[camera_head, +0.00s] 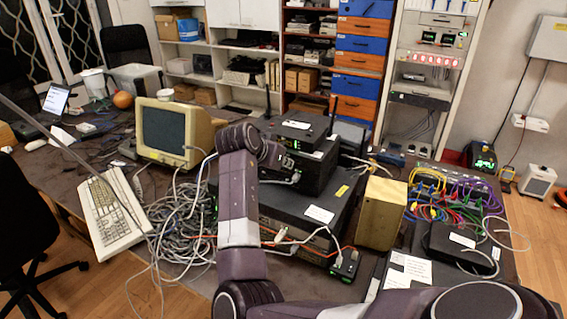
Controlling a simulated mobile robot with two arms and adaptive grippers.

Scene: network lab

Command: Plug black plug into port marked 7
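One of my arms, which appears to be the right, comes in from the bottom right, bends up through the middle and ends at its wrist (272,152) in front of the stacked black network boxes (312,170). Its gripper fingers cannot be made out, nor whether they hold anything. My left gripper is not in view. A large black unit (318,212) lies under the stack, with cables at its front. A small black box (345,263) with a green light sits at its front right corner. I cannot identify the black plug for sure, and no port number 7 is readable.
A tangle of grey cables (180,225) lies left of my arm, beside a keyboard (108,215) and an old monitor (172,132). A yellowish box (381,213), coloured cables (440,192) and a black router (458,245) crowd the right. Shelves stand behind.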

